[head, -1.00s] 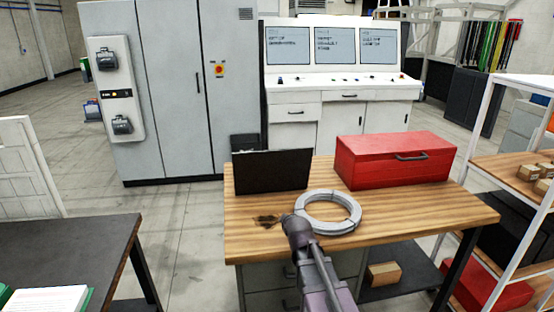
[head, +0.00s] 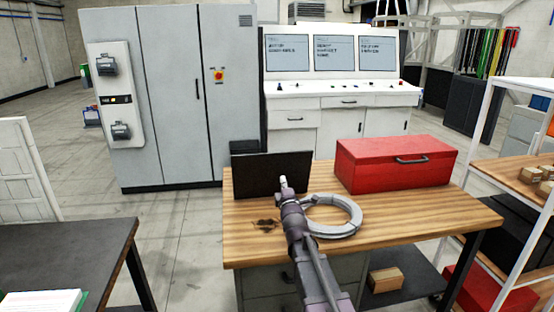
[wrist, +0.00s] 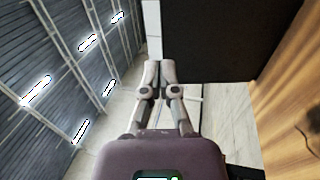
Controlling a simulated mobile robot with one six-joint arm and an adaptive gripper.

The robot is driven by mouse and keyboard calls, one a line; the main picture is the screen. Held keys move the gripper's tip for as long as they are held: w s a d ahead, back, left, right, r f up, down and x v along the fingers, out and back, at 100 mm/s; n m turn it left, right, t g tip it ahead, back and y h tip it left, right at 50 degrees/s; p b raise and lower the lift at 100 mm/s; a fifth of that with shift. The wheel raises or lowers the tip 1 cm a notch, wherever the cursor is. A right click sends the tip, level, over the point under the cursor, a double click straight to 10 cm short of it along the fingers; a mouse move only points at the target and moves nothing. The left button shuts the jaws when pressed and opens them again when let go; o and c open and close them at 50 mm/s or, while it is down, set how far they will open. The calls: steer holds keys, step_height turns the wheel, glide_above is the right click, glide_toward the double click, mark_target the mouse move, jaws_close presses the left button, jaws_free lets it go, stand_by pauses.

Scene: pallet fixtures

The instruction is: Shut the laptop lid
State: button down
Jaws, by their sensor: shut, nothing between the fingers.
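The laptop shows in the head view as a dark lid (head: 255,174) standing upright at the back left of the wooden table. No keyboard half shows, and I cannot tell which face of the lid I see. In the wrist view a flat dark panel, seemingly the lid (wrist: 225,40), fills the upper middle and right. My gripper (head: 284,182) overlaps the lower right part of the lid in the head view. It also shows in the wrist view (wrist: 158,66), with its fingers together and empty, just left of the panel's edge. I cannot tell whether it touches the lid.
A grey ring (head: 350,221) lies on the wooden table (head: 420,220), right of my arm. A red toolbox (head: 395,163) stands at the table's back right. A dark mark (head: 265,224) lies on the wood at left. A dark table (head: 70,255) stands at the left.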

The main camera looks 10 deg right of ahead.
mark_target(276, 156)
steer(key=shift+w, duration=0.1)
steer(key=p+x, duration=0.3)
steer(key=x, duration=1.1)
stand_by(0.3)
steer(key=shift+d, duration=0.2)
steer(key=shift+a+p, duration=0.15)
steer(key=shift+p, duration=0.15)
